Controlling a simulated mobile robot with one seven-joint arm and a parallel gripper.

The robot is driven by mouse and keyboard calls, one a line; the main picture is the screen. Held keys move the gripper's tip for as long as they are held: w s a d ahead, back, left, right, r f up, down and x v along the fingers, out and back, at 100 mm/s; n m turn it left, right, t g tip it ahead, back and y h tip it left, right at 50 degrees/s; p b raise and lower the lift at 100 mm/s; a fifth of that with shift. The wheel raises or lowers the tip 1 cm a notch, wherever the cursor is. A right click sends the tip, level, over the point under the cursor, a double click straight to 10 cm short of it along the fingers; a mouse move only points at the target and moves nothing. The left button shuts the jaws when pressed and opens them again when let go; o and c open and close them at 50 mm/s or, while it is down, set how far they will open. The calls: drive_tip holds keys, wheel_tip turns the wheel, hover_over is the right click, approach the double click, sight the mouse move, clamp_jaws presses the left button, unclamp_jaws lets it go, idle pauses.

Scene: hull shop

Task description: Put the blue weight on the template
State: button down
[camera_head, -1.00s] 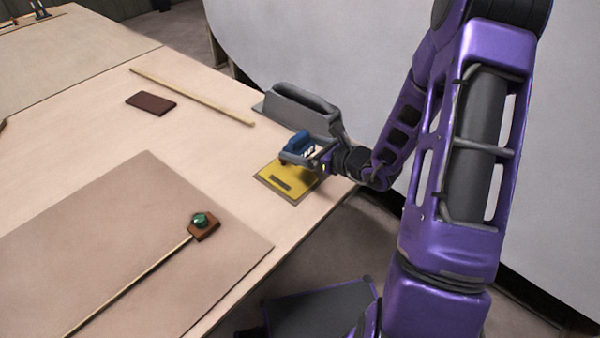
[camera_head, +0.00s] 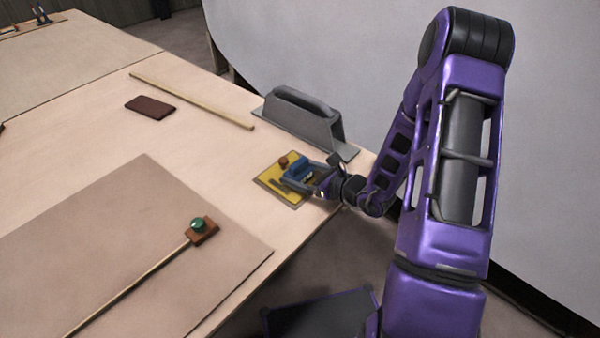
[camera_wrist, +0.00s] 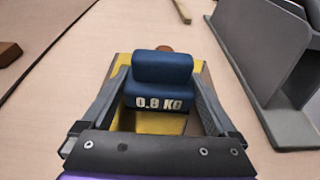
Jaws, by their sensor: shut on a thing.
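The blue weight (camera_head: 298,167), marked 0.8 KG, sits between the fingers of my gripper (camera_head: 306,181). The wrist view shows the weight (camera_wrist: 161,68) upright, with one finger at each side. A yellow plate (camera_head: 268,178) with a dark slot and a dull border lies near the table's edge; it looks like the template. The weight and gripper are low over its right part and hide some of it. In the wrist view, yellow (camera_wrist: 125,60) shows around the weight. I cannot tell whether the weight touches the plate. A small brown knob (camera_head: 283,162) shows just beyond the weight.
A grey bracket-like block (camera_head: 302,118) stands close behind the plate. A wooden strip (camera_head: 190,99) and a dark brown block (camera_head: 150,107) lie further left. A large brown sheet (camera_head: 120,240) carries a green-topped brown piece (camera_head: 202,228) and a thin stick. Bare table lies between.

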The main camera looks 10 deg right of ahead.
unclamp_jaws()
drive_tip(key=shift+s+d+r, duration=0.1)
drive_tip(key=shift+r, duration=0.05)
drive_tip(key=p+v, duration=0.1)
drive_tip(key=v, duration=1)
drive_tip(key=shift+s+d+r, duration=0.1)
drive_tip(key=shift+s+d, duration=0.1)
drive_tip(key=shift+s, duration=0.15)
